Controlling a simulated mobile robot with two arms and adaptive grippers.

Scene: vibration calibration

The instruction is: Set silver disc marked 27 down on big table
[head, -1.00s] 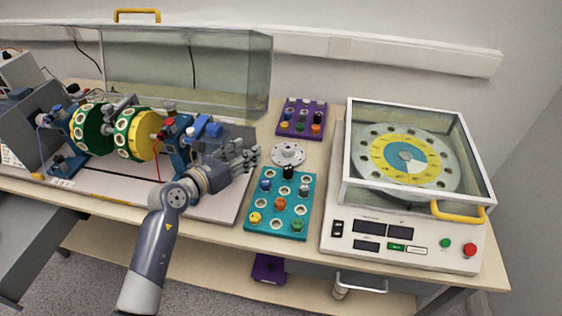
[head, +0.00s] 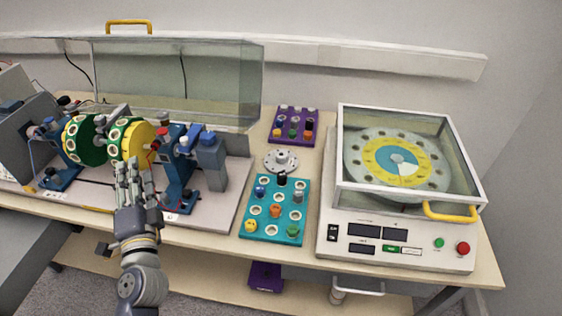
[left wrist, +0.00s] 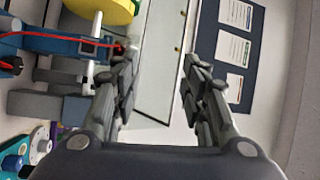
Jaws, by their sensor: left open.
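A silver disc (head: 282,161) with a raised hub and small holes lies flat on the big table (head: 256,142), between the purple and teal trays. Its number is too small to read. A silver disc edge also shows at the lower left of the left wrist view (left wrist: 40,140). My left gripper (head: 128,168) is open and empty, in front of the yellow and green drum, well left of the disc. Its spread fingers show in the left wrist view (left wrist: 157,75) with nothing between them. My right gripper is not in view.
A teal tray (head: 259,223) with knobs and weights stands just in front of the disc, a purple tray (head: 275,140) behind it. The drum rig (head: 138,140) is at left, the white covered machine (head: 405,262) at right.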

